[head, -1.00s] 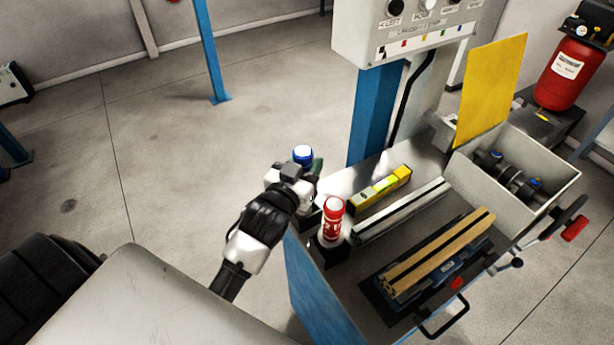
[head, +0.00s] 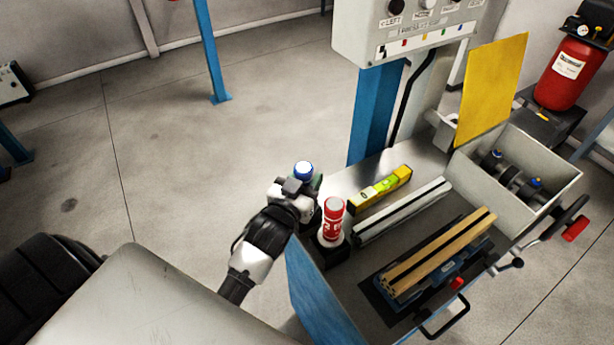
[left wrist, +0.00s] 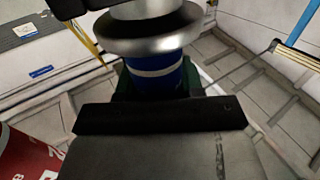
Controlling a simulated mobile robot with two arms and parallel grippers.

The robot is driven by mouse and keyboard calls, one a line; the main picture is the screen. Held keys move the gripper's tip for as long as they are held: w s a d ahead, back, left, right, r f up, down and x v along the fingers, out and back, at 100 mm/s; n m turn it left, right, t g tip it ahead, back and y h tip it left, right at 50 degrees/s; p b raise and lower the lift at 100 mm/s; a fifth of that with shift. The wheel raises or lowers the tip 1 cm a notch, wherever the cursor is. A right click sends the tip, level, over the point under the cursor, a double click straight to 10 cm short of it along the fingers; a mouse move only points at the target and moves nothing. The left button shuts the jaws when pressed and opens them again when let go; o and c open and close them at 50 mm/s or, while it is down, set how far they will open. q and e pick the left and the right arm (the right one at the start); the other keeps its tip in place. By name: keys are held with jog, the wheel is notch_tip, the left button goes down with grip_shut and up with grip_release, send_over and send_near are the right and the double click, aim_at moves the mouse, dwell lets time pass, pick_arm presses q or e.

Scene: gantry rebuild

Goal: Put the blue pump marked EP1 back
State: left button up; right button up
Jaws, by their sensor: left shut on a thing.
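The blue pump (head: 303,170) shows its white-and-blue top above my left gripper (head: 296,193), at the left edge of the metal bench. My left gripper is shut on it. In the left wrist view the pump's blue body (left wrist: 158,88) has a pale band and a silver collar above it, and looks upright. A dark green piece (left wrist: 192,76) shows beside and behind the body. The pump's lower end is hidden by my gripper, so I cannot tell what it rests on. No EP1 mark is readable. My right gripper is in neither view.
A red-and-white cylinder (head: 333,222) stands in a dark holder (head: 333,255) close right of my gripper. A yellow level (head: 381,188), a pale rail (head: 402,211), a wood-topped vise (head: 438,255) and a grey bin (head: 560,185) lie further right. A blue panel (head: 318,295) edges the front.

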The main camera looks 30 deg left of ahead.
pick_arm(q)
jog(key=o, duration=1)
jog(key=shift+f, duration=0.25)
jog(key=shift+o, duration=0.2)
jog(key=shift+r+p, duration=0.3)
jog(key=shift+r, duration=0.25)
jog(key=s+b, duration=0.3)
jog(key=s, duration=0.9)
jog(key=shift+r, duration=0.2)
jog(key=shift+d, duration=0.1)
